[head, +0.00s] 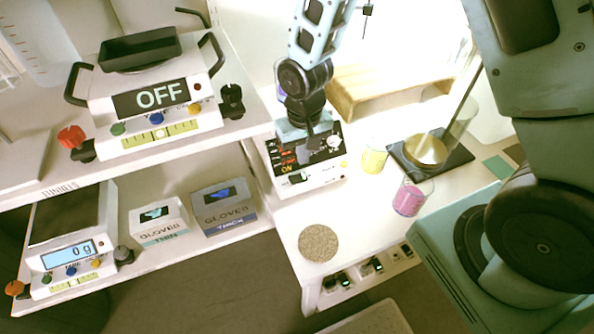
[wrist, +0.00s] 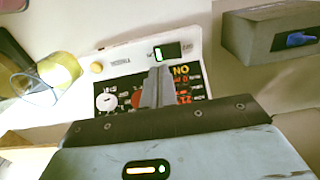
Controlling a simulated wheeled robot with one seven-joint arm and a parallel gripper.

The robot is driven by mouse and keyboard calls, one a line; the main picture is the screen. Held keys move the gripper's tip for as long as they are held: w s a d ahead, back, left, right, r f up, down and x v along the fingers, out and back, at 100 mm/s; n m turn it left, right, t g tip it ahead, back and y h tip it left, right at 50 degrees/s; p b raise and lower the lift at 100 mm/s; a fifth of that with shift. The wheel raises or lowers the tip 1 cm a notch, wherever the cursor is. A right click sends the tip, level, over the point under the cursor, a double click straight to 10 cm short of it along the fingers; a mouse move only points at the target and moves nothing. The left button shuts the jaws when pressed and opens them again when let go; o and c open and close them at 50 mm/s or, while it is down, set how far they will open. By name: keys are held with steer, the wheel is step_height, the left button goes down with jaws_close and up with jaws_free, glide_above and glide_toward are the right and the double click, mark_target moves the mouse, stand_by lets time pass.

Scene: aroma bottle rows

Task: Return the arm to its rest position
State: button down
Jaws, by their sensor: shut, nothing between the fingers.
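My gripper (head: 306,138) hangs at the end of my arm over a white device with a black panel (head: 300,180) on the right-hand table. Its fingers (wrist: 155,88) are together with nothing between them. In the wrist view the device's panel (wrist: 190,92) shows dials, a red round part, a lit green switch and the word ON, upside down. The fingers cover part of the panel. I cannot tell whether they touch it.
A wooden riser (head: 395,92) is behind. Left shelves hold an OFF scale (head: 160,127) and glove boxes (head: 222,210).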

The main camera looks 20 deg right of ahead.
steer(key=shift+r+p, duration=0.6)
steer(key=shift+r, duration=0.35)
